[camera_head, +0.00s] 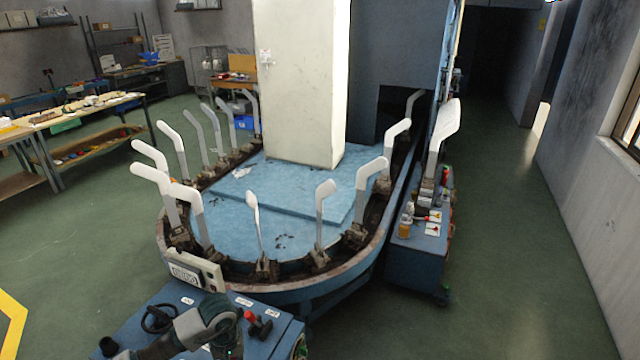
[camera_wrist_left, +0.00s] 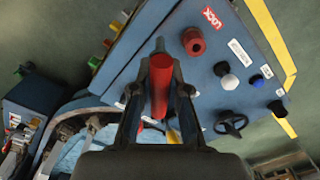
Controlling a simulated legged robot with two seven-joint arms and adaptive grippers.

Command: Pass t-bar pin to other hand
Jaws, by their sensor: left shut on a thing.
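The T-bar pin (camera_wrist_left: 160,88) shows in the left wrist view as a red cylinder, upright in the picture between the two dark fingers of my left gripper (camera_wrist_left: 160,80). The gripper is shut on it. A shorter, thinner red part shows below it, between the fingers. The pin's far end and any crossbar cannot be made out. In the head view my left arm reaches in at the bottom, and the left gripper (camera_head: 215,312) is over the blue control box, seen small and partly from behind. The pin cannot be told apart there. My right gripper is in neither view.
The blue control box (camera_head: 150,300) carries a red knob (camera_wrist_left: 193,40), several small knobs and a black handwheel (camera_wrist_left: 230,122). Behind it is an oval machine with several white sock forms (camera_head: 254,218). A blue cabinet (camera_head: 418,250) stands at its right. Green floor is clear on the right.

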